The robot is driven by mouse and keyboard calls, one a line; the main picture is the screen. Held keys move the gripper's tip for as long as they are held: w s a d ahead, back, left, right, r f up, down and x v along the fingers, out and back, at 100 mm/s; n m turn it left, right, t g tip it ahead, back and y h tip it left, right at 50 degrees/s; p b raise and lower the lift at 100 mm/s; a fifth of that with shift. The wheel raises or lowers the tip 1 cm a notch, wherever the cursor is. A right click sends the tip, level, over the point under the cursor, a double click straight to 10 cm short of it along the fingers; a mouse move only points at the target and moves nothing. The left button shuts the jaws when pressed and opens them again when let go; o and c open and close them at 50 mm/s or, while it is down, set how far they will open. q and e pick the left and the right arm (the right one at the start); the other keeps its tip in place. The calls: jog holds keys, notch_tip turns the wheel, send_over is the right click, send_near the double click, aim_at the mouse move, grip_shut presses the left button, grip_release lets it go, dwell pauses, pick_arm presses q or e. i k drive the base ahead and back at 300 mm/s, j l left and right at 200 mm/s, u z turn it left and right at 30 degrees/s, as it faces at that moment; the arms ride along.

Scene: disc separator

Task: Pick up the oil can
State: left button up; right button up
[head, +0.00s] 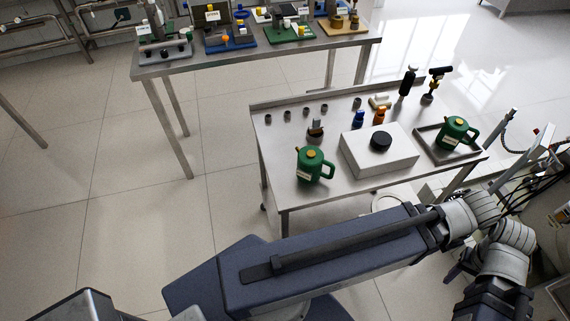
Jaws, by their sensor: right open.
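Two green cans with yellow caps, handles and pale labels stand on the near steel table. One oil can (311,168) is upright near the table's front left edge. The other oil can (452,135) stands in a shallow metal tray (424,148) at the right end. My right gripper (490,306) is at the lower right, cut by the picture's edge. It is open, well below and to the right of the table, apart from both cans. Its fingertips are hard to make out. My left gripper is not in view.
The near table (276,160) also holds a white box (360,157) with a black puck (381,141), several small grey fittings, blue and orange pieces and two dark-handled tools. A back table (170,72) carries several coloured trays. Pipes and cables stand at the right. The floor at left is clear.

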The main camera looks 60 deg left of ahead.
aim_at(311, 159)
jog(key=u, duration=1.9)
jog(key=k+l+u, duration=0.3)
jog(key=u, duration=0.15)
jog(key=k+l, duration=0.5)
jog(key=k, duration=0.2)
